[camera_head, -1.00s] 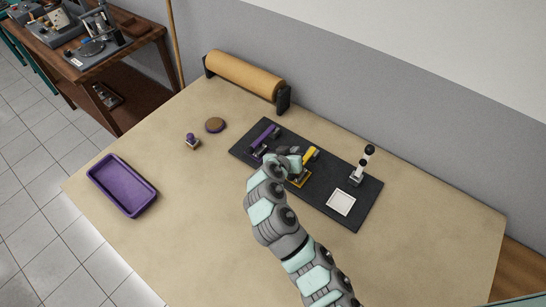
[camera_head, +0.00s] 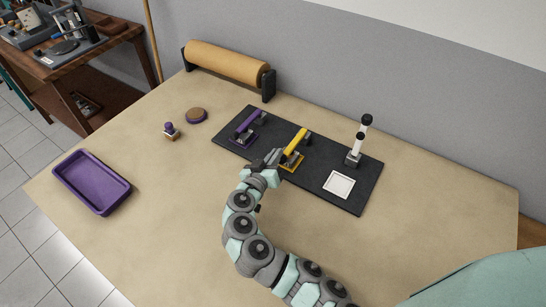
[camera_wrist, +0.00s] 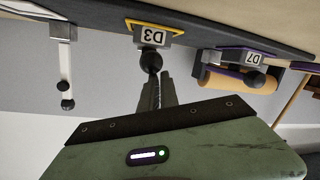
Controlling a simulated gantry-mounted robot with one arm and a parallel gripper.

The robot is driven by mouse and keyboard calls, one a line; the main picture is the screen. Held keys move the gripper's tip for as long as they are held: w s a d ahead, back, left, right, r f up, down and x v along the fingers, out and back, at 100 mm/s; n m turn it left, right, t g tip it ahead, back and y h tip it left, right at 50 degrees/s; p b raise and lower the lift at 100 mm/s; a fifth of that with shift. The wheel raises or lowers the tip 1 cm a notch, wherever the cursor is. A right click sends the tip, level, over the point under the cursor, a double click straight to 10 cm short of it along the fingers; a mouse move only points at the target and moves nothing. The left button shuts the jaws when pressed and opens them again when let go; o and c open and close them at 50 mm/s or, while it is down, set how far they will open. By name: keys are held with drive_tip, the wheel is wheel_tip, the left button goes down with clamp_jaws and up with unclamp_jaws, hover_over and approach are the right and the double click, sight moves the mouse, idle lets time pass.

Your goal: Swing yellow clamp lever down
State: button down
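The yellow clamp (camera_head: 296,144) stands mid-board, its yellow lever raised at a slant. In the wrist view its base, labelled D3 (camera_wrist: 152,36), has a yellow frame, and a black knob (camera_wrist: 151,62) faces the camera. My gripper (camera_head: 276,155) is just left of and in front of the clamp. In the wrist view the fingers of my gripper (camera_wrist: 163,76) look drawn together, with only a thin slit between them. Their tips are right at the knob; I cannot tell whether they touch it. I see nothing held between them.
A purple clamp (camera_head: 244,126) stands left on the dark board (camera_head: 310,183). A white lever with black knobs (camera_head: 359,138) stands upright on the right, behind a white square (camera_head: 339,185). A purple tray (camera_head: 92,182) lies left. The front right table is clear.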

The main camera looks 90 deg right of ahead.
drive_tip(key=shift+s+a+f, duration=0.1)
drive_tip(key=shift+f, duration=0.65)
wheel_tip(320, 180, up, 4)
drive_tip(key=d+r+p, duration=0.1)
drive_tip(key=d+p, duration=0.1)
drive_tip(key=w+f+v, duration=0.1)
drive_tip(key=f+v, duration=0.1)
drive_tip(key=v, duration=0.8)
drive_tip(key=shift+f, duration=0.2)
drive_tip(key=shift+w, duration=0.15)
